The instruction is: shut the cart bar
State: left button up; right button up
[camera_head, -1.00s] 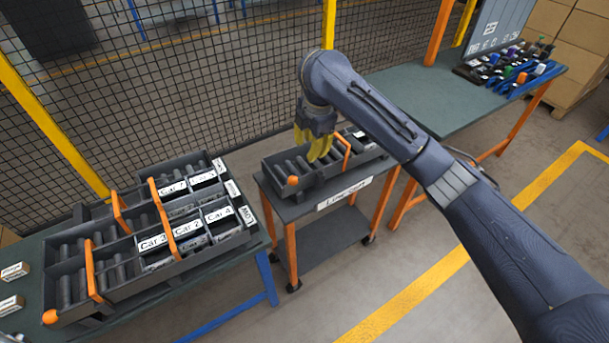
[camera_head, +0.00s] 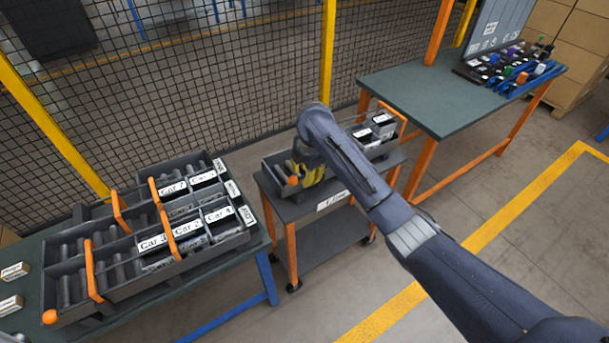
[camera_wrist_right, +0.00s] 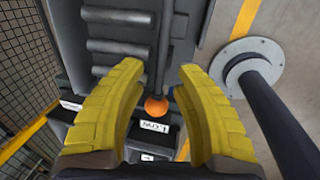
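The cart (camera_head: 318,211) carries a dark divided rack (camera_head: 276,161) with grey rollers. An orange bar (camera_head: 394,113) crosses the rack's far right end in the head view. An orange ball knob (camera_head: 293,180) is at the rack's near left corner. The knob also shows in the right wrist view (camera_wrist_right: 155,108), at the end of a dark rod, beyond and between the fingertips. My right gripper (camera_head: 309,176) is low over the rack's left part, beside the knob. Its yellow fingers (camera_wrist_right: 160,75) are apart with nothing held. My arm hides the rack's middle. My left gripper is out of view.
A table (camera_head: 205,275) at left bears racks with labelled boxes and orange bars. A green-topped bench (camera_head: 420,95) with blue bins stands behind right. A mesh fence (camera_head: 230,80) runs behind the cart. Floor at right is clear.

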jog(key=shift+f, duration=0.45)
jog(key=shift+o, duration=0.3)
grip_shut()
